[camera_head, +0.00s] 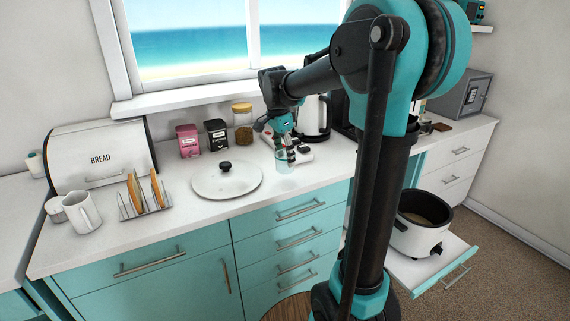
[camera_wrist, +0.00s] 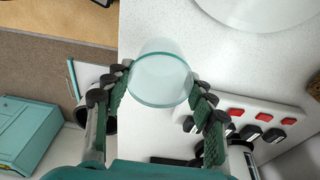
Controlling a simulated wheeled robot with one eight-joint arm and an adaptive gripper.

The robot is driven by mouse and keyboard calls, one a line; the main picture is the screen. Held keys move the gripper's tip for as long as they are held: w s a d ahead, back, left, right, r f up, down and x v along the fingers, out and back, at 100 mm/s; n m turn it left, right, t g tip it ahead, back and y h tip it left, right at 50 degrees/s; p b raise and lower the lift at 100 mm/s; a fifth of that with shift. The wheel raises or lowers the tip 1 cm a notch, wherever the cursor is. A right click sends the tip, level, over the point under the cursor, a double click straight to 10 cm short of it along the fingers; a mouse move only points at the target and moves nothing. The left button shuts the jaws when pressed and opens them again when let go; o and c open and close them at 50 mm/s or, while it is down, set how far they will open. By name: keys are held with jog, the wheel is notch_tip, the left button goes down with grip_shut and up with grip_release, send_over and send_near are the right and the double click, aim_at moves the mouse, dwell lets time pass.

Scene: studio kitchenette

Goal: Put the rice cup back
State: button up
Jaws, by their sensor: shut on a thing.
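The rice cup (camera_wrist: 160,80) is a small clear cup with a greenish rim. My gripper (camera_wrist: 160,92) is shut on it, with one finger on each side, in the wrist view. In the head view the cup (camera_head: 284,163) is held upright or nearly so by my gripper (camera_head: 286,150), at the front part of the white counter. I cannot tell whether its base touches the counter. The rice cooker (camera_head: 418,236) is white with a dark open pot and stands on a pulled-out shelf at the lower right.
A power strip (camera_wrist: 254,115) with red switches lies beside the cup. A kettle (camera_head: 314,118), pink and black canisters (camera_head: 188,141) and a jar (camera_head: 242,122) stand behind. A toast rack (camera_head: 143,196), mug (camera_head: 82,211) and bread bin (camera_head: 100,156) are at left.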

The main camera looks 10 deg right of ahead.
aim_at(285, 163)
jog(key=shift+f, duration=1.65)
jog(key=o, duration=1.3)
jog(key=shift+f, duration=0.15)
jog(key=r, duration=0.4)
jog(key=a+r, duration=0.1)
jog(key=r, duration=0.7)
jog(key=shift+s+a+r, duration=0.1)
jog(key=shift+s+a, duration=0.15)
jog(key=shift+a, duration=0.1)
